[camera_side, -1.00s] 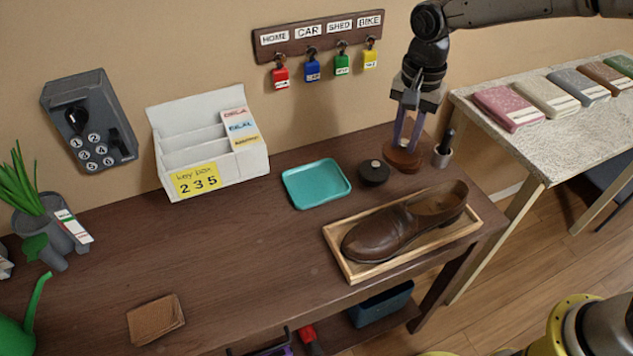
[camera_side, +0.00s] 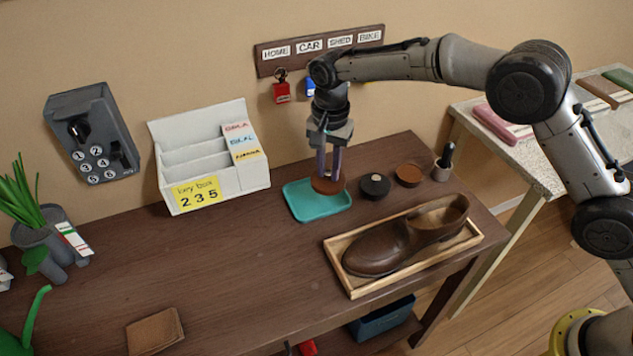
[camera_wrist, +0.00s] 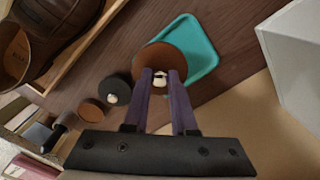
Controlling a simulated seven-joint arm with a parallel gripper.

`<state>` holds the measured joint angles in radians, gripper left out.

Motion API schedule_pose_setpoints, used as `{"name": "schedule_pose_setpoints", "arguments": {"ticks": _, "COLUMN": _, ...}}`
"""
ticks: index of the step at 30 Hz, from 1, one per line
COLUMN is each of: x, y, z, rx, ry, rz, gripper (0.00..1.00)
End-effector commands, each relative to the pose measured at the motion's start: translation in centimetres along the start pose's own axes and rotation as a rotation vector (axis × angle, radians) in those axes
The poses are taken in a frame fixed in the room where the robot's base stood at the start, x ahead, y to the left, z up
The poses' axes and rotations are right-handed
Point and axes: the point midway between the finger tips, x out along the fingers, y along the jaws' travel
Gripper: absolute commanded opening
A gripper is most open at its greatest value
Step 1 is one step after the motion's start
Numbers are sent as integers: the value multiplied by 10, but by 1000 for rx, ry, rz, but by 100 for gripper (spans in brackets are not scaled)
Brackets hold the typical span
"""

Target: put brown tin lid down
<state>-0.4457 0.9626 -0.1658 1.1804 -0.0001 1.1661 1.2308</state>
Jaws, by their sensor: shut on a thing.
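My gripper (camera_side: 328,176) is shut on the brown tin lid (camera_side: 327,187), by the pale knob on its top as the wrist view shows. The brown lid (camera_wrist: 160,62) is held over the right part of the teal tray (camera_side: 303,203); whether it touches the tray I cannot tell. The open brown tin (camera_side: 408,174) stands on the table to the right. A black round tin with a pale knob (camera_side: 375,185) stands between the tray and the brown tin.
A wooden tray (camera_side: 350,281) with a brown shoe (camera_side: 385,248) lies in front. A small dark brush (camera_side: 444,162) stands in a cup at the right. A white letter rack (camera_side: 210,165) stands at the left. The table's front middle is clear.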

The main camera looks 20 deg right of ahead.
Motion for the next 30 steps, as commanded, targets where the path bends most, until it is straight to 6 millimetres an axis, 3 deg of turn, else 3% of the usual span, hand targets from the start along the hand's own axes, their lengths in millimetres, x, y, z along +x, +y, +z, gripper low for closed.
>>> {"name": "schedule_pose_setpoints", "arguments": {"ticks": 7, "x": 28, "y": -24, "z": -8, "rx": 0, "ry": 1, "rz": -3, "gripper": 0}}
{"name": "schedule_pose_setpoints", "arguments": {"ticks": 16, "x": 42, "y": -33, "z": -12, "rx": 0, "ry": 0, "rz": 0, "gripper": 0}}
{"name": "schedule_pose_setpoints", "arguments": {"ticks": 21, "x": 67, "y": -31, "z": -11, "rx": 0, "ry": 0, "rz": 1, "gripper": 0}}
{"name": "schedule_pose_setpoints", "arguments": {"ticks": 30, "x": 70, "y": -31, "z": -11, "rx": 0, "ry": 1, "rz": -2, "gripper": 0}}
